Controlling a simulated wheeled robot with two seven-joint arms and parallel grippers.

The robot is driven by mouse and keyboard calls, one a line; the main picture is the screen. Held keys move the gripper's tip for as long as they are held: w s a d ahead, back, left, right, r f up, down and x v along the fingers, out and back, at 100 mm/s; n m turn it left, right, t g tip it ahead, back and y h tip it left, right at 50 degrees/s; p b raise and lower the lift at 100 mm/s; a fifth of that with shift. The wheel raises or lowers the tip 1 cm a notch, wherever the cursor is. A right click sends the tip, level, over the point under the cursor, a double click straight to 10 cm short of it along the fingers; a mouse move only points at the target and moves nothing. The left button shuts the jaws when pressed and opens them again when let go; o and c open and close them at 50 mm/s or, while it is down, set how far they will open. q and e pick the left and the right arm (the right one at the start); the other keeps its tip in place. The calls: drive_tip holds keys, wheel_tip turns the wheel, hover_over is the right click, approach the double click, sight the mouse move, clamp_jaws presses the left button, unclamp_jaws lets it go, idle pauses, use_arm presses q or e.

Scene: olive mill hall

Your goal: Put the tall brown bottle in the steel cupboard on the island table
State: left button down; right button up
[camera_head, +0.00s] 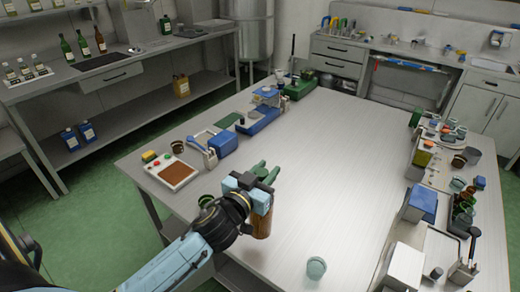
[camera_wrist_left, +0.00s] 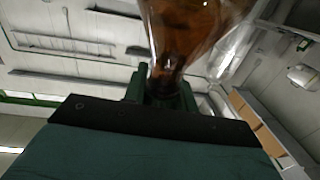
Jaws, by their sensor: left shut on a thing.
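The tall brown bottle (camera_head: 261,226) shows below my left gripper (camera_head: 264,174) in the head view, over the near left part of the island table (camera_head: 320,160). The left gripper is shut on the bottle's narrow part; the left wrist view shows the brown glass (camera_wrist_left: 190,30) widening away from the green fingers (camera_wrist_left: 160,88). The bottle looks roughly upright. I cannot tell whether its base touches the tabletop. My right gripper is not in view. I cannot tell which unit is the steel cupboard; a grey cabinet with doors (camera_head: 492,108) stands at the back right.
The middle of the island table is clear. A small pale green cup (camera_head: 316,268) stands near the front. Jars and cups crowd the right side, around a blue-topped box (camera_head: 422,204).

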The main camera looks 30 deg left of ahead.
use_arm(q)
wheel_tip(320, 180, down, 5)
drive_tip(key=w+a+b, duration=0.2)
drive_tip(key=b, duration=0.4)
drive_tip(key=shift+a+f, duration=0.15)
drive_tip(key=shift+a, duration=0.25)
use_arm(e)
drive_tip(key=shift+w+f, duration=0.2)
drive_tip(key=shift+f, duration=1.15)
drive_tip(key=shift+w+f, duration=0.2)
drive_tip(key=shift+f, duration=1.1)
use_arm(q)
drive_tip(key=shift+f+b, duration=0.45)
drive_tip(key=shift+f, duration=0.05)
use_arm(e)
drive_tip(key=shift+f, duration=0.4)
use_arm(q)
drive_tip(key=c, duration=1.1)
unclamp_jaws()
drive_tip(key=shift+s, duration=0.1)
drive_tip(key=shift+o, duration=0.3)
drive_tip(key=shift+f, duration=0.3)
drive_tip(key=s, duration=1.3)
drive_tip(key=shift+s+r+b, duration=0.15)
drive_tip(key=shift+s+b, duration=0.05)
drive_tip(key=shift+b, duration=0.15)
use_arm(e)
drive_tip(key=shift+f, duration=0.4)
